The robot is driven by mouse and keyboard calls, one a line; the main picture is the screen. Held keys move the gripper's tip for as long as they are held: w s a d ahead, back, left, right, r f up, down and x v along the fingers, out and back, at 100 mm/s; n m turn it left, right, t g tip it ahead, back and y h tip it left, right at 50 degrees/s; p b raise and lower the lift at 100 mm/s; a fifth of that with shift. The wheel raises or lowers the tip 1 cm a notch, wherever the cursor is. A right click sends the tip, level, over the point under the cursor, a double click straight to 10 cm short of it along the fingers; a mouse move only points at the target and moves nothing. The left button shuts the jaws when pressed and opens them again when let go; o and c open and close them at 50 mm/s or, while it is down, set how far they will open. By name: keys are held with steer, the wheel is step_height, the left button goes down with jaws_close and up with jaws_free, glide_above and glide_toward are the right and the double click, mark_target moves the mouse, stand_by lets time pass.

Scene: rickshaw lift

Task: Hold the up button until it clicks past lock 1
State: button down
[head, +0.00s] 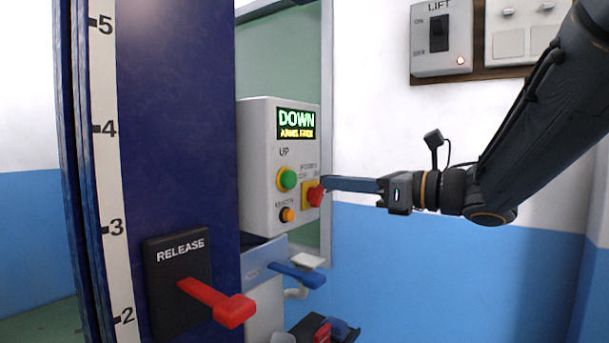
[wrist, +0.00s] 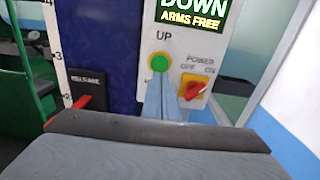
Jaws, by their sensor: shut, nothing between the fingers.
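The green UP button (head: 287,179) is on the front of a grey control box (head: 257,170). In the wrist view the button (wrist: 159,62) shows just above my fingertips. The lit display (head: 297,124) reads DOWN, ARMS FREE. My gripper (head: 325,183) reaches in from the right with its fingers shut and empty. In the head view its tip is apart from the green button and overlaps the red and yellow power switch (head: 313,196). In the wrist view the fingers (wrist: 161,84) point up at the button. The switch's red handle (wrist: 195,90) slants toward ON.
An orange button (head: 287,215) sits below the green one. A red RELEASE lever (head: 217,303) sticks out of the dark blue post (head: 180,110). A blue lever (head: 298,275) is below the box. A LIFT wall switch (head: 440,38) has its lamp lit.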

mark_target(292, 180)
steer(key=p+x, duration=0.3)
steer(key=x, duration=0.5)
